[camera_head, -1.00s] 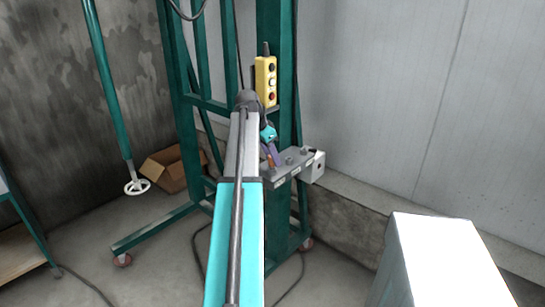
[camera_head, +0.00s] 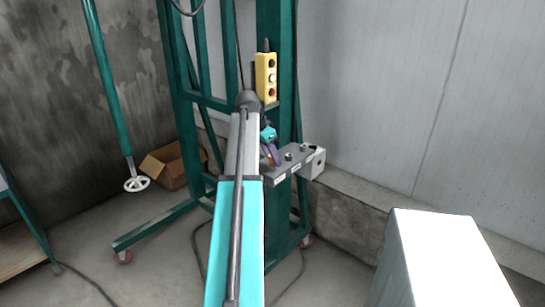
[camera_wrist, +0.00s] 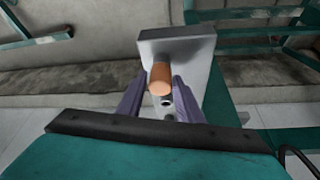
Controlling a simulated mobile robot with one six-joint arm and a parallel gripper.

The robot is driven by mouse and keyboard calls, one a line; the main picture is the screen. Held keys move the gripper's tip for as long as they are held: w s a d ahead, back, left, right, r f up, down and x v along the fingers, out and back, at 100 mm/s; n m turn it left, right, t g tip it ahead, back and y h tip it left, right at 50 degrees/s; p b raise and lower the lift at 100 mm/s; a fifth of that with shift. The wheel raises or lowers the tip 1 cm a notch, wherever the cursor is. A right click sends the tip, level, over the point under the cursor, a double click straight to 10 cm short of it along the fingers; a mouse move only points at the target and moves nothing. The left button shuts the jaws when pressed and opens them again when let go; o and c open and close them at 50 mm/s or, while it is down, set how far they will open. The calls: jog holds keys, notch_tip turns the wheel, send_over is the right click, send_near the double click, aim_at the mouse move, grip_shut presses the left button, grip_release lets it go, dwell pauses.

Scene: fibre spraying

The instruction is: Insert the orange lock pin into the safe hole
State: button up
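My gripper (camera_wrist: 160,82) has two purple fingers and reaches the grey bracket (camera_wrist: 196,62) in the wrist view. The orange lock pin (camera_wrist: 160,76) is between the fingertips, which look closed on its sides. Two dark holes show in the bracket just below the pin in that view. In the head view my gripper (camera_head: 272,158) is at the left part of the bracket (camera_head: 293,166), and only a bit of the orange pin shows.
The bracket sits on a green wheeled frame (camera_head: 286,110) with a yellow button box (camera_head: 266,78) above it. A white-topped cabinet (camera_head: 445,255) stands at right.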

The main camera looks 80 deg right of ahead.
jog(key=shift+o, duration=1.3)
jog(key=b+v, duration=0.1)
jog(key=v, duration=1.3)
jog(key=shift+f, duration=0.1)
